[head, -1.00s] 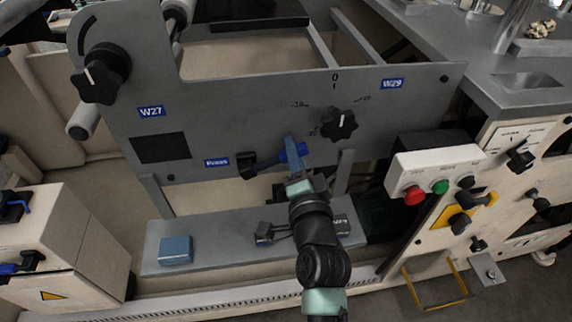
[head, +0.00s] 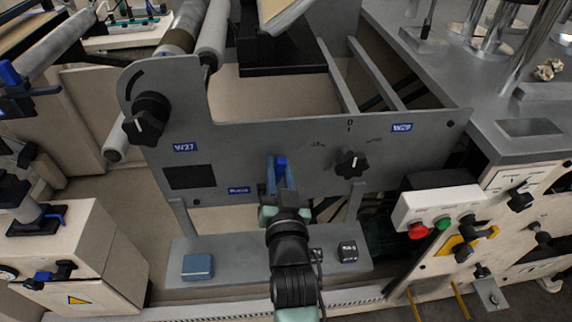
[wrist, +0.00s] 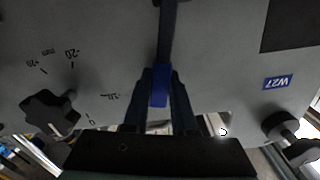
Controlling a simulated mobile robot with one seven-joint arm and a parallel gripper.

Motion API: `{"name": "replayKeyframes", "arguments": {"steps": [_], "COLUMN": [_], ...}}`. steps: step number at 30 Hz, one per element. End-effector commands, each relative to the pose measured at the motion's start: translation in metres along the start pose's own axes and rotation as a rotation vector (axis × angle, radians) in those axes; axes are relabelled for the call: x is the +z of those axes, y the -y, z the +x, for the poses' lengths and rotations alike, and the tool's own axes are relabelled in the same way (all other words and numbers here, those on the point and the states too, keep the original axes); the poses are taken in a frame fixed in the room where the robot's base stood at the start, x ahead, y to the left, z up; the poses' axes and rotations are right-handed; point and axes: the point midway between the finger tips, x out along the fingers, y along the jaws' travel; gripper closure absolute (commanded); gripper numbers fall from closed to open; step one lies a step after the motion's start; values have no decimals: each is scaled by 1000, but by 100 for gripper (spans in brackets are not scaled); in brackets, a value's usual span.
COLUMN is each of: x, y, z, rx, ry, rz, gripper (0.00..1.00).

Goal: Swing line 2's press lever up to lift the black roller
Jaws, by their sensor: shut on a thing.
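My gripper (head: 283,180) is shut on the blue grip of the press lever (head: 281,169), in front of the grey panel near the blue press label (head: 238,190). In the wrist view the blue grip (wrist: 160,86) sits between my two dark fingers (wrist: 160,95). The lever's black bar runs from the grip to the top edge of that upside-down view, so the lever stands close to upright with its grip at the top. My gripper hides the lever's pivot in the head view. I cannot pick out the black roller for certain.
A black star knob (head: 350,163) with a scale is right of my gripper; another (head: 148,117) is at the panel's left. A button box (head: 438,207) stands to the right. A shelf (head: 225,250) with a blue block (head: 198,267) lies below the panel.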

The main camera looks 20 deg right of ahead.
Motion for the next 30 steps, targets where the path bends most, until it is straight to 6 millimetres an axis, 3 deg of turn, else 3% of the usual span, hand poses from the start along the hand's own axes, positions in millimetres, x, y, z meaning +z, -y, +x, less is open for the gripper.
{"name": "replayKeyframes", "arguments": {"steps": [10,27,28,30], "x": [-3,-2,-2,-1], "y": [11,13,13,13], "z": [0,0,0,0], "rx": [-6,-7,-7,-6], "ry": [-7,-5,-5,-4], "rz": [-150,-180,-180,-179], "gripper": [100,100,70,57]}}
